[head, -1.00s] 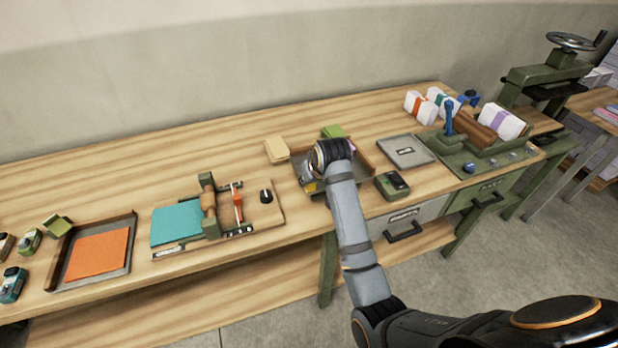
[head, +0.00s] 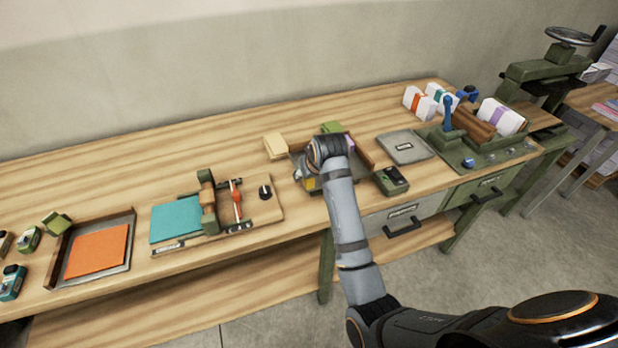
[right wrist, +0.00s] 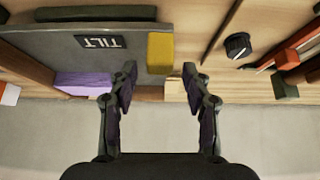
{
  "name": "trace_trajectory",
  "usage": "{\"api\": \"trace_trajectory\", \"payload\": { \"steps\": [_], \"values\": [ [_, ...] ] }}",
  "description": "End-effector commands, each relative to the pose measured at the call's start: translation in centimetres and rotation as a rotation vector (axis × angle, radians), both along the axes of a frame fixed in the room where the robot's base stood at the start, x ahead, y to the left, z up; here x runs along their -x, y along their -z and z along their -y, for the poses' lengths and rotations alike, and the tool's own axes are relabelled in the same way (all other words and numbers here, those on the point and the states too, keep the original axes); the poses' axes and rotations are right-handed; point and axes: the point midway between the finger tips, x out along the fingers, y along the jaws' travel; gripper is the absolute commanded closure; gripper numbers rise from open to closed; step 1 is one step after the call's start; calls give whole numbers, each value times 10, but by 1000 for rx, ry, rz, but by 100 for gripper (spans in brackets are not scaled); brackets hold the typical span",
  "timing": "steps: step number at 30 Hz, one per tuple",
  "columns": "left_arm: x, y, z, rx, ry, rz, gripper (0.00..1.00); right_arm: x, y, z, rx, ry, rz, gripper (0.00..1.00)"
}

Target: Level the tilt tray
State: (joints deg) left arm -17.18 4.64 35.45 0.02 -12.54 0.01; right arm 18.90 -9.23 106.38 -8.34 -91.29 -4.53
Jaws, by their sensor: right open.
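The tilt tray (head: 364,152) lies on the bench right of centre in the head view, partly hidden by my right arm. In the right wrist view its grey plate (right wrist: 45,50) bears an upside-down TILT label. A yellow block (right wrist: 160,52) is at the plate's edge, and a purple block (right wrist: 84,83) sits at its lower side. My right gripper (right wrist: 158,88) is open, with its fingers apart on either side of the yellow block's line, below it in the wrist view. Nothing is between the fingertips. I cannot tell the tray's tilt. My left gripper is not in view.
A dark box (head: 391,180) stands right of the tray, and a cream block (head: 276,146) behind it to the left. A board with a teal sheet (head: 176,221) and a black knob (head: 265,192) lies left. A grey pad (head: 405,148) lies farther right.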

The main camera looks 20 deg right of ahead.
Motion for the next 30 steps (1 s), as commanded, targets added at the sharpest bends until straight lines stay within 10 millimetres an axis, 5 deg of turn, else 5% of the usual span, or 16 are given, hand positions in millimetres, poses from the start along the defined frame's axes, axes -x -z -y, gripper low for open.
{"api": "trace_trajectory", "payload": {
  "steps": [6, 12, 26, 30],
  "values": [
    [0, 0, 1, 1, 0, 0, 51, -1, -51, 0, -1, 1, 5, 51],
    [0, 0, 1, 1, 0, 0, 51, 0, -77, 0, -1, -1, 0, 51],
    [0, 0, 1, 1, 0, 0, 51, 1, -81, 0, -1, -1, -1, 51],
    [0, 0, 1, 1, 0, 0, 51, 15, -57, 9, 7, 13, -25, 51]
  ]
}}
